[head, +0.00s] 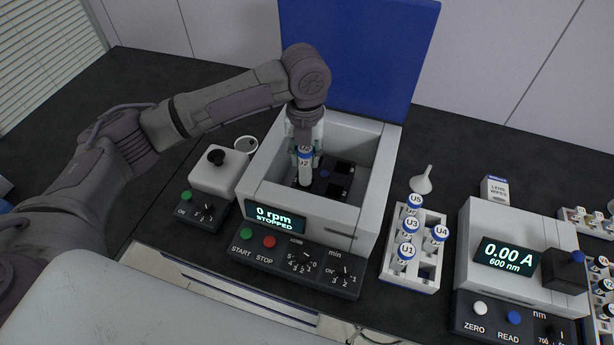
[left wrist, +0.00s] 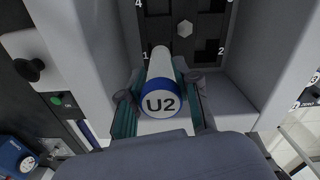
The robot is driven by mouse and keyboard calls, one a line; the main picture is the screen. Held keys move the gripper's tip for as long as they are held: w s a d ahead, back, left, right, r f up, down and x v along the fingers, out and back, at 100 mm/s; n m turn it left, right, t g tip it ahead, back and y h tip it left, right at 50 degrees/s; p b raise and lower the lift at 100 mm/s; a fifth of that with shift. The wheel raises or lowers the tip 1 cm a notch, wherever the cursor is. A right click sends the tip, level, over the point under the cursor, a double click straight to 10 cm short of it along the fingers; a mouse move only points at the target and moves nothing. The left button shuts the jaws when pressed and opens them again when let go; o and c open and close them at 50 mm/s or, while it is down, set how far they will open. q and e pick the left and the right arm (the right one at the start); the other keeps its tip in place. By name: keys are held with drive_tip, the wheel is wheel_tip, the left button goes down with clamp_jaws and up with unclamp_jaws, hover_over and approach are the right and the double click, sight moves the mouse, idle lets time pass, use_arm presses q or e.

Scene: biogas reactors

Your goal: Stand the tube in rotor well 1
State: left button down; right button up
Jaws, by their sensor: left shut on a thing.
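The tube U2, white with a blue-rimmed cap, is in the head view (head: 305,170) inside the open centrifuge (head: 372,190). My left gripper (head: 304,143) is shut on it near the cap, pointing down. In the left wrist view the fingers (left wrist: 162,88) sit on both sides of the tube (left wrist: 160,68). The dark rotor (left wrist: 210,25) shows numbers 1, 2 and 4; the tube is beside number 1. Well 1 is hidden by the tube, and I cannot tell whether the tube's lower end is in it. My right gripper is not in view.
The centrifuge's blue lid (head: 360,50) stands open behind; its display reads 0 rpm, stopped. Its pale walls surround the gripper closely. A white rack (head: 425,275) with several tubes stands to the right, beside a photometer (head: 490,225). A small mixer (head: 217,178) stands left.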

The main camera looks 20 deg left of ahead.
sight(305, 175)
use_arm(q)
drive_tip(key=shift+s+f, duration=0.2)
drive_tip(key=shift+f, duration=1.15)
wheel_tip(305, 175, down, 3)
drive_tip(key=shift+f+p, duration=0.1)
drive_tip(key=shift+p, duration=0.55)
drive_tip(key=shift+w+f, duration=0.1)
drive_tip(key=shift+f, duration=0.1)
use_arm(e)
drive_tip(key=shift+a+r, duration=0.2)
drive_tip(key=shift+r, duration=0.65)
use_arm(q)
drive_tip(key=shift+f, duration=0.2)
drive_tip(key=c, duration=0.8)
unclamp_jaws()
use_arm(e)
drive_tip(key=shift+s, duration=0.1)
